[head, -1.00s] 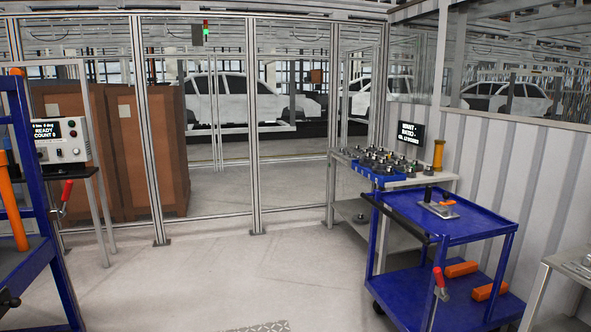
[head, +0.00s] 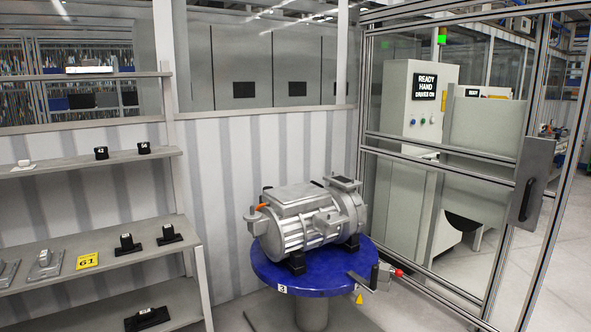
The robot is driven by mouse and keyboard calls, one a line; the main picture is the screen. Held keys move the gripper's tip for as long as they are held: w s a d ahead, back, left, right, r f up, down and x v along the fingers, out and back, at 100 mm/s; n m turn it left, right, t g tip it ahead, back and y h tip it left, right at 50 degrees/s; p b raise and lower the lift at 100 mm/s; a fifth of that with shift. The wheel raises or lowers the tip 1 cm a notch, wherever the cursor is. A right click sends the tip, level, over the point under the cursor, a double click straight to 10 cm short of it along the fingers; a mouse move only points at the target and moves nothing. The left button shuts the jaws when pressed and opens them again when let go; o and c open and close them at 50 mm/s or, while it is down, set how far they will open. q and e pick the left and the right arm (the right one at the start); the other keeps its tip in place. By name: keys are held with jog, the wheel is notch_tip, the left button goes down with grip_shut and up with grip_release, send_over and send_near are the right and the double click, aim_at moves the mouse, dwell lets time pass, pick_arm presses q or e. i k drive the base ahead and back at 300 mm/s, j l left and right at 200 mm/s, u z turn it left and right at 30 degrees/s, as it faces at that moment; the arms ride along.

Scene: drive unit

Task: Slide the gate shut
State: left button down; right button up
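A framed clear gate panel (head: 455,148) with aluminium profiles stands at the right in the head view. A grey plate with a dark pull handle (head: 528,197) is on its right upright. Through the panel I see a grey cabinet (head: 412,100) whose screen reads "READY HAND DRIVES ON". I cannot tell for sure how far the gate stands open. Neither of my grippers is in view.
A grey motor (head: 308,218) sits on a round blue table (head: 300,284) in front of the gate, with a red-tipped lever (head: 385,270) at its edge. Shelves (head: 95,247) with small parts stand at the left. Floor shows at the lower right.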

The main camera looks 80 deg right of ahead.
aim_at(537, 154)
jog(key=z, duration=1.5)
jog(key=l+z, duration=0.3)
jog(key=z, duration=0.15)
jog(key=l+z, duration=0.25)
jog(key=z, duration=0.2)
jog(key=i+l+z, duration=0.15)
jog(key=l+z, duration=0.3)
jog(key=i+l+z, duration=0.2)
jog(key=l+z, duration=0.2)
jog(key=i+l+z, duration=0.2)
jog(key=z, duration=0.25)
jog(key=i+l+z, duration=0.3)
jog(key=z, duration=0.15)
jog(key=i+l+z, duration=0.3)
jog(key=i, duration=0.25)
jog(key=i+z, duration=0.3)
jog(key=i, duration=1.65)
jog(key=i+u, duration=0.45)
jog(key=i+l+u, duration=0.3)
jog(key=i+u, duration=0.4)
jog(key=u, duration=0.2)
jog(key=i+l+u, duration=0.15)
jog(key=u, duration=0.3)
jog(key=i+l+u, duration=0.2)
jog(key=u, duration=0.2)
